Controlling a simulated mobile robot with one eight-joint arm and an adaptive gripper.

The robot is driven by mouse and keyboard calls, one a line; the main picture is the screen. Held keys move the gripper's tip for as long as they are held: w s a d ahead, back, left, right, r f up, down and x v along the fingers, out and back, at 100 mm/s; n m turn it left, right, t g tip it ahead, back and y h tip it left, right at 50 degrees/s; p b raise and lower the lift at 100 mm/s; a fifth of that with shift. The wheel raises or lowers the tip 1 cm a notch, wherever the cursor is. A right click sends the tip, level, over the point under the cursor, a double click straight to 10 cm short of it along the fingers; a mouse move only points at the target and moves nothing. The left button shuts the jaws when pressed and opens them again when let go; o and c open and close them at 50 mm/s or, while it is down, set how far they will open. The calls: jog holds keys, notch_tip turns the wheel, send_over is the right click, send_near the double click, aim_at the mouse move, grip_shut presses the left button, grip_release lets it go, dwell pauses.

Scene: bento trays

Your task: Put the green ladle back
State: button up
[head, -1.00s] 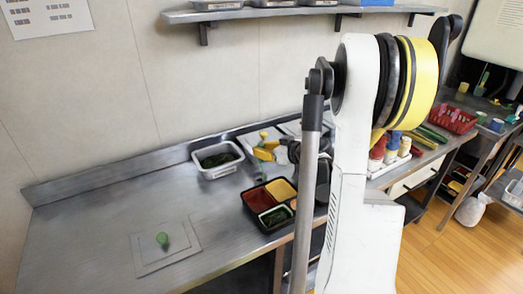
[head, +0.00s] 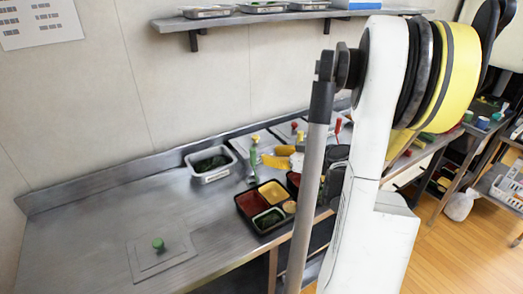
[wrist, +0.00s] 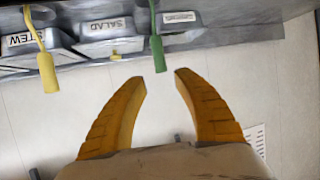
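The green ladle (head: 254,157) stands roughly upright on the counter side, just right of the white container; its lower end is hard to make out. Its green handle (wrist: 157,45) also shows in the wrist view, ahead of the fingertips and apart from them. My gripper (wrist: 160,77) is open with nothing between its yellow fingers. In the head view my gripper (head: 270,160) is close to the right of the ladle. A yellow ladle (wrist: 45,60) shows at left in the wrist view.
A lid with a green knob (head: 158,244) lies at the front left. Labelled bins (wrist: 110,30) line the top of the wrist view.

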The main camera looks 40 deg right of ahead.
jog(key=a+r+g+y, duration=0.1)
jog(key=a+g, duration=0.1)
jog(key=a, duration=0.7)
jog(key=a+r+g+y, duration=0.1)
jog(key=a+r+g, duration=0.1)
jog(key=a, duration=0.6)
jog(key=s+a+r+g+h, duration=0.1)
jog(key=s+a, duration=0.4)
jog(key=a, duration=0.3)
jog(key=s+a+r+g+h, duration=0.1)
jog(key=s+a, duration=0.4)
jog(key=a, duration=0.4)
jog(key=shift+s+a, duration=0.25)
jog(key=shift+s, duration=0.1)
jog(key=shift+d, duration=0.1)
